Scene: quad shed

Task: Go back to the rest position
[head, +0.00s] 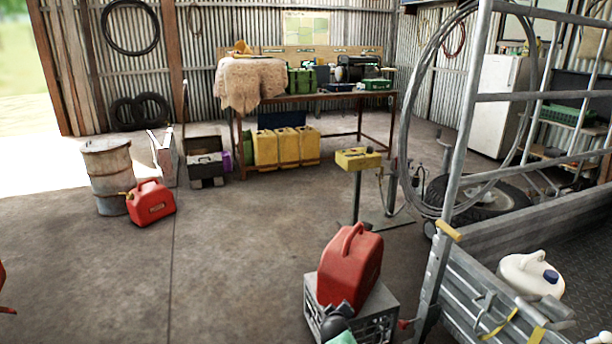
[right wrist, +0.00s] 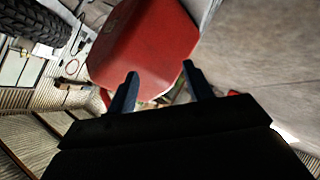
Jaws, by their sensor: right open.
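My right gripper (right wrist: 160,74) is open in the right wrist view, its two dark fingers spread apart. A red jerry can (right wrist: 145,35) shows large just beyond the fingertips, which overlap its edge in the picture. I cannot tell whether they touch it. In the head view a red jerry can (head: 350,265) stands upright on a grey crate (head: 388,310). A dark object (head: 335,325) and a teal piece (head: 342,338) show at the front of that crate; I cannot tell what they are. My left gripper is not in view.
A metal-railed trailer (head: 475,275) holding a white container (head: 530,275) stands at the right. A second red can (head: 150,203) sits by a rusty drum (head: 107,170). A yellow-topped stand (head: 358,158) and workbench (head: 310,93) are behind. The concrete floor (head: 230,250) at centre-left is clear.

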